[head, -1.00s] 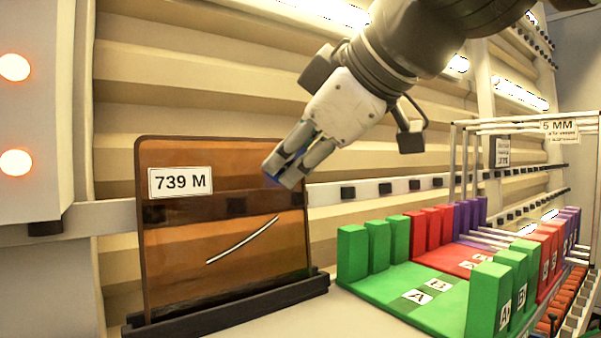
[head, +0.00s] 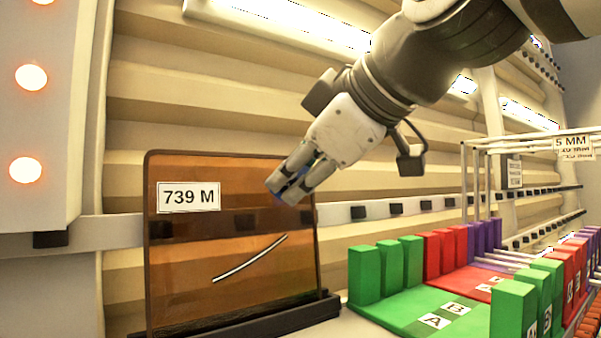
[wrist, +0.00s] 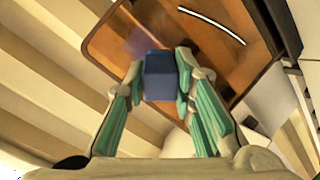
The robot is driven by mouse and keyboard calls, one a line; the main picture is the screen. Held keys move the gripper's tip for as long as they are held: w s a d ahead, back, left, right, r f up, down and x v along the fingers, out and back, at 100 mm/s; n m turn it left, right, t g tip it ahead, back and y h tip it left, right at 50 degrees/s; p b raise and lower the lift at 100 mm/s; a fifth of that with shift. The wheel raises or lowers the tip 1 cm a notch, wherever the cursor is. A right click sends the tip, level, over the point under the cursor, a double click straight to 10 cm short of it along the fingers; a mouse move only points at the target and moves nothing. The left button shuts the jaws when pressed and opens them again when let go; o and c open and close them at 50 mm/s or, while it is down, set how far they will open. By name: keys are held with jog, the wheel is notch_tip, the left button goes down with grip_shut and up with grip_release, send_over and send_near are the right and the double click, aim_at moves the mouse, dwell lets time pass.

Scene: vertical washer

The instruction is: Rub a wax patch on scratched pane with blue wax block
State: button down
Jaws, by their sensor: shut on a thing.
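The amber pane (head: 190,260) stands upright in a dark base (head: 250,322), with a white label reading "739 M" (head: 189,197) at its upper left. A pale diagonal scratch (head: 249,258) crosses its lower middle; it also shows in the wrist view (wrist: 212,24). My gripper (head: 291,188) is shut on the blue wax block (wrist: 160,76), near the pane's upper right. In the head view the fingers mostly hide the block. A faint purplish patch (wrist: 146,38) shows on the pane just beyond the block in the wrist view. I cannot tell whether block and pane touch.
Green blocks (head: 364,275), red blocks (head: 432,252) and purple blocks on coloured mats stand to the right of the pane. A white pipe frame (head: 465,185) rises behind them. A panel with round lights (head: 30,77) is at the left.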

jog(key=shift+w+a, duration=0.4)
jog(key=shift+w, duration=0.15)
jog(key=w+d+b, duration=0.2)
jog(key=d, duration=0.1)
jog(key=shift+w+d+f, duration=0.1)
jog(key=shift+w+d, duration=0.05)
dwell(0.6)
jog(key=shift+s+a, duration=0.55)
jog(key=shift+a, duration=0.35)
jog(key=shift+s+a, duration=0.55)
jog(key=shift+a, duration=0.3)
jog(key=shift+s+d+r, duration=0.15)
jog(key=shift+s+d, duration=0.4)
jog(key=shift+s, duration=0.25)
jog(key=shift+s+d+r, duration=0.1)
jog(key=shift+s+d, duration=0.5)
jog(key=shift+s, duration=0.2)
jog(key=shift+s+d+r, duration=0.15)
jog(key=shift+s+d, duration=0.4)
jog(key=shift+s, duration=0.25)
